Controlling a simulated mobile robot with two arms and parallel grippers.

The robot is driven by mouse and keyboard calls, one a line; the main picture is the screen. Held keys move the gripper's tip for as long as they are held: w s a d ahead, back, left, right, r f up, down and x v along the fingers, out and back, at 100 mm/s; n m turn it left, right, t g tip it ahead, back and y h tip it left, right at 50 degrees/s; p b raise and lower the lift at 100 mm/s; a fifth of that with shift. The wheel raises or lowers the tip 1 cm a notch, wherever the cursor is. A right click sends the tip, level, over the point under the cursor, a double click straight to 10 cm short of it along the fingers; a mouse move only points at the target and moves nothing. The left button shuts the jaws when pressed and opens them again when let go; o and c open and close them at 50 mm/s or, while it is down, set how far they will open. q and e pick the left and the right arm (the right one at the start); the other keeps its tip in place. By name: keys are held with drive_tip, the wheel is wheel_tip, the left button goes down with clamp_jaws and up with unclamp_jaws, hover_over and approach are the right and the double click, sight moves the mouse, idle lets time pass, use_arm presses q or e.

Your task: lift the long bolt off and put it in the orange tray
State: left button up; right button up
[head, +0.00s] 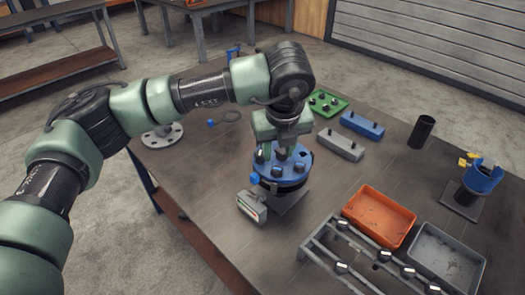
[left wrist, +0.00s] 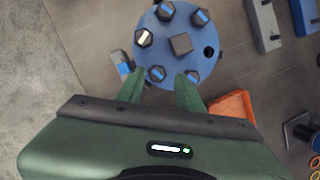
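The blue flange (head: 296,180) stands on the table with several dark hex bolts around its face; it also shows from above in the left wrist view (left wrist: 165,50). That view shows an open dark hole at its right side and a grey square piece (left wrist: 181,44) at its middle. I cannot tell which bolt is the long one. My left gripper (head: 279,150) is over the flange, pointing down. Its fingers are apart, with a bolt (left wrist: 157,73) showing between the tips in the wrist view. The orange tray (head: 380,217) lies to the right, empty. My right gripper is out of view.
A grey tray (head: 447,258) is beside the orange one, with a metal rack (head: 350,262) in front. A meter-like box (head: 252,206) stands close by the flange. Grey (head: 340,144) and blue (head: 362,125) blocks, a green tray (head: 327,103) and a black cylinder (head: 421,131) are behind.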

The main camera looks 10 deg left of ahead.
sight(260, 153)
use_arm(q)
drive_tip(key=shift+n+t+y, duration=0.3)
drive_tip(key=shift+n+y, duration=0.2)
drive_tip(key=shift+y, duration=0.2)
drive_tip(key=w+a+f+p, duration=0.2)
drive_tip(key=a, duration=0.1)
drive_tip(key=w+a+f+p, duration=0.1)
drive_tip(key=shift+w+a+f+p, duration=0.15)
drive_tip(key=shift+a+f+p, duration=0.15)
drive_tip(key=shift+a+f, duration=0.1)
drive_tip(key=shift+w+a+f, duration=0.1)
drive_tip(key=shift+w+f, duration=0.05)
drive_tip(key=shift+f, duration=0.4)
clamp_jaws()
